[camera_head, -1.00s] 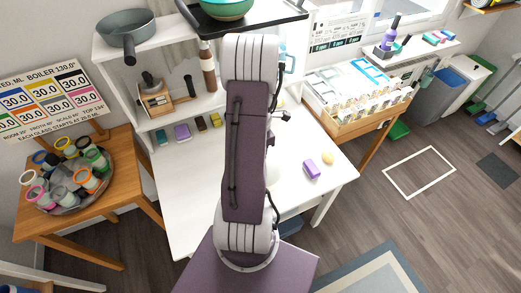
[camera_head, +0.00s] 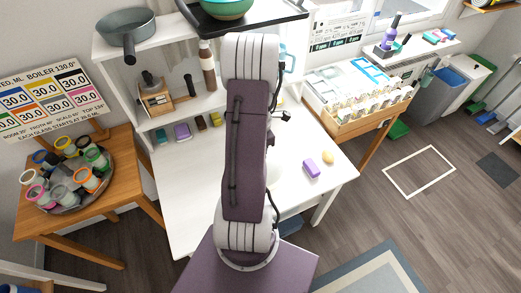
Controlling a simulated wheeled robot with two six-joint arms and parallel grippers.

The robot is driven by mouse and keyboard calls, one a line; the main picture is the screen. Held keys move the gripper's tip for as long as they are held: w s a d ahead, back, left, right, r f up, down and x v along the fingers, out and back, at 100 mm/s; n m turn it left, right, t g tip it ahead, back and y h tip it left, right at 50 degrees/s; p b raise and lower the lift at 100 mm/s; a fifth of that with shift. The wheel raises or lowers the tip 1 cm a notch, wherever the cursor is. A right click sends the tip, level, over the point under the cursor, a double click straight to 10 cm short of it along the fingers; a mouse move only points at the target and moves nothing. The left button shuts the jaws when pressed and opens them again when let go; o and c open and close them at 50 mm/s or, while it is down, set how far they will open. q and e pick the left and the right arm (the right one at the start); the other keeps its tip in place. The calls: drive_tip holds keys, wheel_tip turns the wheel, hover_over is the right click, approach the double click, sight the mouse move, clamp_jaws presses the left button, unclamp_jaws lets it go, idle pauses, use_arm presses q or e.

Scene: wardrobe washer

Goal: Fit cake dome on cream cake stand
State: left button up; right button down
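I cannot make out a cake dome or a cream cake stand in the head view. My own purple and grey arm stands upright in the middle of the picture and hides the centre of the white table (camera_head: 190,212) and part of the shelf behind it. Neither gripper can be made out.
A purple block (camera_head: 311,168) and a yellowish round item (camera_head: 328,157) lie on the table's right side. A tray of jars (camera_head: 70,200) stands on the wooden side table at left. A grey pan (camera_head: 125,25) sits on the upper shelf. The table's left front is bare.

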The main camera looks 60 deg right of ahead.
drive_tip(key=shift+f, duration=0.2)
drive_tip(key=c, duration=0.8)
unclamp_jaws()
drive_tip(key=shift+o, duration=0.2)
wheel_tip(320, 180, up, 9)
drive_tip(key=shift+r, duration=0.1)
